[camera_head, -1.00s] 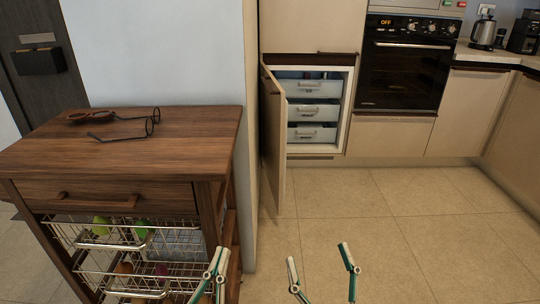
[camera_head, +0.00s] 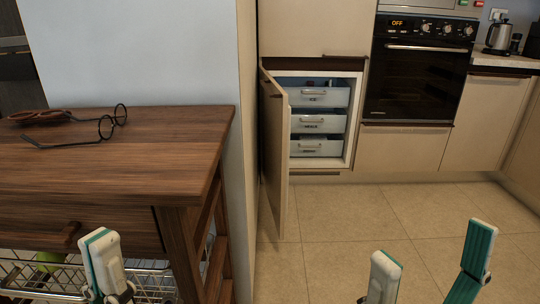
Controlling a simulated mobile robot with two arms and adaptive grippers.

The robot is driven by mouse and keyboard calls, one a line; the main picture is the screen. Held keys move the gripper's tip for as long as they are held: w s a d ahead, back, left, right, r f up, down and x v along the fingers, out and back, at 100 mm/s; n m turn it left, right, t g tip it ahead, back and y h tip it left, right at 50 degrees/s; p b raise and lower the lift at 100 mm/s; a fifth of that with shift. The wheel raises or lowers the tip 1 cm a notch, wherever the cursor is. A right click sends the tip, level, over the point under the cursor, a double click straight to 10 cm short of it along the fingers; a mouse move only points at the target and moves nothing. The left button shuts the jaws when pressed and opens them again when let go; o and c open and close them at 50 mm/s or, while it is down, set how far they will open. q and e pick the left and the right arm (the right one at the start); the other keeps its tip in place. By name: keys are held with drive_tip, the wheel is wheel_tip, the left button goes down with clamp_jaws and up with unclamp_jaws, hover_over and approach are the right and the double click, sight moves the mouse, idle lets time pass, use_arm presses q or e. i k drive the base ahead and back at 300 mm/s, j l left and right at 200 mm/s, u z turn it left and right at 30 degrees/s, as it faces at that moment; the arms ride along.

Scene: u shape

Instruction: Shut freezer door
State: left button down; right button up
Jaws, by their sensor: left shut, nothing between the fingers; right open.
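The freezer door (camera_head: 276,150) is a beige panel hinged at its left side. It stands wide open, pointing out toward me. The freezer (camera_head: 352,130) behind it shows several white drawers (camera_head: 319,122), all pushed in. My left gripper (camera_head: 105,262) is at the lower left, in front of the wooden cart, shut and empty. My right gripper (camera_head: 425,268) is at the lower right over the floor, its two fingers wide apart with nothing between them. Both grippers are well short of the freezer door.
A wooden cart (camera_head: 120,160) with wire baskets (camera_head: 40,275) stands close at left, glasses (camera_head: 105,125) on top. A pale wall (camera_head: 145,50) ends beside the freezer door. The oven (camera_head: 416,70) is right of the freezer. Tiled floor (camera_head: 350,220) ahead is clear.

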sight(275, 110)
drive_tip(key=i+l, duration=0.1)
drive_tip(key=l, duration=0.25)
drive_tip(key=i+l, duration=0.8)
drive_tip(key=l, duration=0.2)
drive_tip(key=i+j, duration=0.15)
drive_tip(key=i, duration=0.3)
drive_tip(key=u, duration=0.05)
